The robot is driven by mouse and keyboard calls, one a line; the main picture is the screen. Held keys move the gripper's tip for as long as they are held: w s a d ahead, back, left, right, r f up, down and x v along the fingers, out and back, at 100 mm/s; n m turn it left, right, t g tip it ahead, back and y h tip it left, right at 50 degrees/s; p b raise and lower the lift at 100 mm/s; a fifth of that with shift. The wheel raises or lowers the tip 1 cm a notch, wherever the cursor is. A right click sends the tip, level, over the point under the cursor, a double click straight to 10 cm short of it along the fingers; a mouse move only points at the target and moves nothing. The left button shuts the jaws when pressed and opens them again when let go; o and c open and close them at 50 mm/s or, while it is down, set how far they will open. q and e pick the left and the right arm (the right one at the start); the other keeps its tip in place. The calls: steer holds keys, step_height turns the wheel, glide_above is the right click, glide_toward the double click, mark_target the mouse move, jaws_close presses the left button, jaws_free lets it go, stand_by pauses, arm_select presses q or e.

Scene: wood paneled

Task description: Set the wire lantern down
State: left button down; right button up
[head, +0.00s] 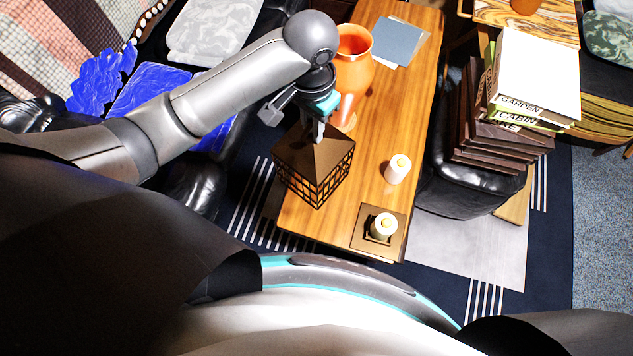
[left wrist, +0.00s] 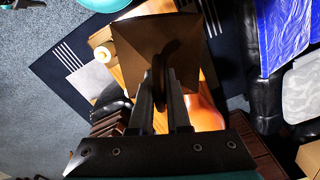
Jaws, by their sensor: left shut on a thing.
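The wire lantern (head: 315,165) has a brown pyramid roof and a dark wire cage. It is upright at the left edge of the wooden table (head: 400,95), and I cannot tell whether its base touches the tabletop. My left gripper (head: 318,130) is above the lantern and shut on its top. In the left wrist view the fingers (left wrist: 164,105) close around the dark handle on the brown roof (left wrist: 150,50). The lantern's base is hidden in that view. My right gripper is in neither view.
An orange goblet-shaped vase (head: 354,65) stands close behind the lantern. A white candle (head: 397,168) and a second candle (head: 383,226) on a square brown tray (head: 361,238) are to the right. Blue-grey papers (head: 397,42) lie farther back. Books (head: 538,75) are stacked on a black seat.

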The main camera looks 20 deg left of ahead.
arm_select(q)
steer(key=shift+f, duration=0.1)
step_height(320, 180, down, 20)
steer(key=b, duration=0.7)
steer(key=c, duration=1.3)
jaws_free()
steer(key=shift+f, duration=0.15)
steer(key=shift+c, duration=0.2)
steer(key=o, duration=0.5)
steer(key=shift+c, duration=0.2)
step_height(320, 180, up, 12)
steer(key=p, duration=0.4)
steer(key=shift+r, duration=0.2)
